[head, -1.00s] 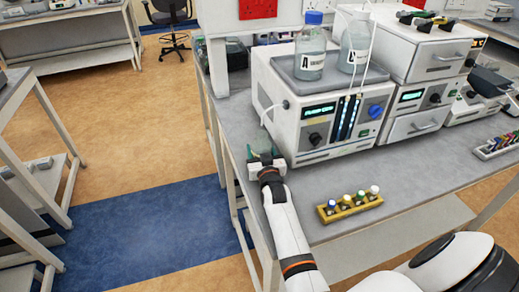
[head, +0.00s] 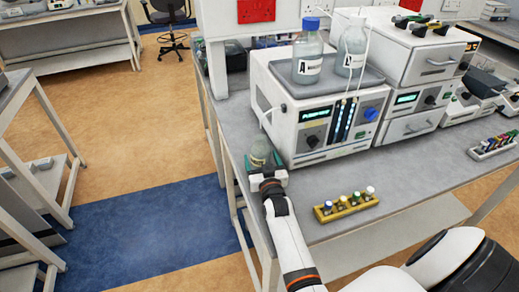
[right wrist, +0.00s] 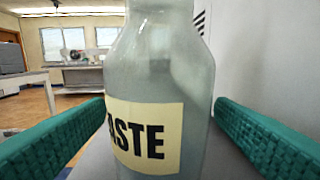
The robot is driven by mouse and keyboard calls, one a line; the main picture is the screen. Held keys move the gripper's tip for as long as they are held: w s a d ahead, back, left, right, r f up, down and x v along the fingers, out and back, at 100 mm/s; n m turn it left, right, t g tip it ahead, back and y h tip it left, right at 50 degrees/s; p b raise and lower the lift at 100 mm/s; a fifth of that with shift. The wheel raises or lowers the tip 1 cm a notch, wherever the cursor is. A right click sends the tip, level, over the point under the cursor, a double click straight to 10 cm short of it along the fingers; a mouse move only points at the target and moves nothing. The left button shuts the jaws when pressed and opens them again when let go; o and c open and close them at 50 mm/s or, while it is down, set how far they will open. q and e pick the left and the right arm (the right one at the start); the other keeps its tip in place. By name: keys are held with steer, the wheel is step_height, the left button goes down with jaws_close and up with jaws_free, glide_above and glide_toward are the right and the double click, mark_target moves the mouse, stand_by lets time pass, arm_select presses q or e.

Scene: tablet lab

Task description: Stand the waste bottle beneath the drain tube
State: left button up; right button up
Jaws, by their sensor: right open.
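The waste bottle (head: 260,151) is clear glass and stands upright on the bench near its left edge, by the instrument's left side. In the right wrist view it (right wrist: 150,75) fills the middle, with a cream label reading "ASTE"; its top is cut off. The white drain tube (head: 266,115) curves down from the instrument's left side, and its end shows just above the bottle in the head view. Exact alignment cannot be told. My right gripper (head: 265,168) is open, its green fingers on either side of the bottle with gaps visible. My left gripper is not in view.
The white instrument (head: 312,133) stands right of the bottle, with two bottles on its top tray. A yellow rack (head: 346,206) of several capped vials lies on the bench nearer me. The bench (head: 300,185) is clear between rack and instrument.

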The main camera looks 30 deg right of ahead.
steer(key=p+v, duration=0.1)
steer(key=v, duration=0.1)
steer(key=p+v, duration=0.1)
steer(key=v, duration=0.1)
steer(key=p+v, duration=0.1)
steer(key=v, duration=0.2)
steer(key=shift+s+r, duration=0.1)
steer(key=shift+r, duration=0.2)
steer(key=shift+s+a+f, duration=0.15)
steer(key=shift+s+a, duration=0.1)
steer(key=shift+s, duration=0.4)
steer(key=shift+a, duration=0.1)
